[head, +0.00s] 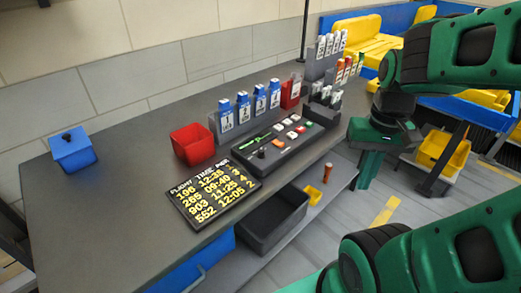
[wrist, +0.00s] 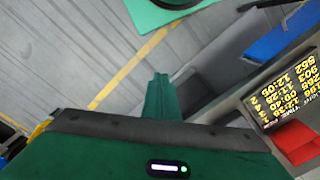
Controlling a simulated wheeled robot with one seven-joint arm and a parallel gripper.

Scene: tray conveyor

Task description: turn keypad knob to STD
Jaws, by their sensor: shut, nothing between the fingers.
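The keypad (head: 290,152) is a dark slab on the grey counter, with several white, red and green keys on it. The labels are too small to read, so I cannot tell the knob's setting. My gripper (head: 367,182) hangs to the right of the keypad, past the counter's edge and apart from it. In the wrist view its green fingers (wrist: 158,88) are shut and empty, pointing over the floor.
A yellow-lettered flight board (head: 212,195) lies left of the keypad, and also shows in the wrist view (wrist: 287,92). A red bin (head: 192,143), blue-topped holders (head: 245,108) and a blue box (head: 73,150) stand on the counter. A dark tray (head: 272,222) is below.

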